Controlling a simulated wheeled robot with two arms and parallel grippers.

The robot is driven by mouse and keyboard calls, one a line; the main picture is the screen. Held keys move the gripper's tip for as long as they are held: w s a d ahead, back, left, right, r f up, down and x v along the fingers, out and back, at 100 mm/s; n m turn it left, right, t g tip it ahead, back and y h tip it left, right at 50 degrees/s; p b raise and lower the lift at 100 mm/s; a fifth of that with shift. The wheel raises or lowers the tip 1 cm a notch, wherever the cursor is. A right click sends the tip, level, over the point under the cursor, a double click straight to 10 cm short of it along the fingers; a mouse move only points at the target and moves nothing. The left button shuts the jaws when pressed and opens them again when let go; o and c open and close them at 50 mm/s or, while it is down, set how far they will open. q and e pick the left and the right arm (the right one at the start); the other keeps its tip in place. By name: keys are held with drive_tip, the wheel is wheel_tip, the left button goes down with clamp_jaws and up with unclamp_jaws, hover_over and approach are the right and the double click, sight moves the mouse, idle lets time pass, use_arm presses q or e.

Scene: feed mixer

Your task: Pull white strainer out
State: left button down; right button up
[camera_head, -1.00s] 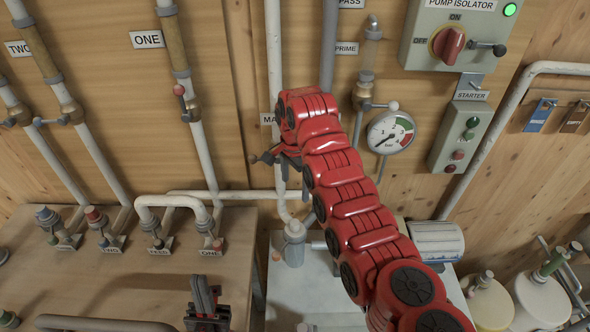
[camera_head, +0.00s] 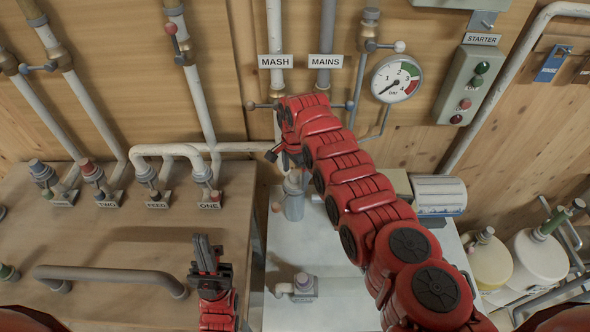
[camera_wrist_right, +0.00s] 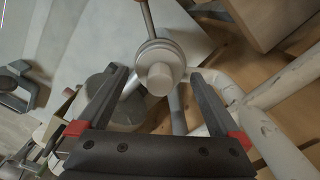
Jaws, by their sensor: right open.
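The white strainer appears to be the pale upright cylinder with a round cap (camera_head: 293,203) at the back of the white bench, below the MASH pipe. In the right wrist view its pale round top and stub (camera_wrist_right: 159,70) lie between the finger tips. My right gripper (camera_head: 277,154) is just above it, partly hidden by my red arm. In the wrist view the right gripper (camera_wrist_right: 159,80) is open, with a finger on each side of the cap; contact cannot be told. My left gripper (camera_head: 207,248) is over the wooden bench, fingers together, away from the strainer.
Valves labelled ONE (camera_head: 204,182) and others line the wooden bench's back, with a grey rail (camera_head: 110,276) in front. A gauge (camera_head: 397,79) and valve levers are on the wall. A small fitting (camera_head: 303,286) stands on the white bench. Jugs (camera_head: 541,258) stand at right.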

drive_tip(key=shift+f, duration=0.25)
drive_tip(key=shift+r, duration=0.1)
drive_tip(key=c, duration=1.5)
drive_tip(key=shift+r, duration=0.1)
drive_tip(key=shift+r, duration=0.1)
drive_tip(key=shift+r+p, duration=0.8)
drive_tip(key=shift+r, duration=0.05)
drive_tip(key=shift+r+p, duration=0.95)
drive_tip(key=shift+r, duration=0.35)
drive_tip(key=shift+r+p, duration=0.4)
drive_tip(key=shift+r, duration=0.75)
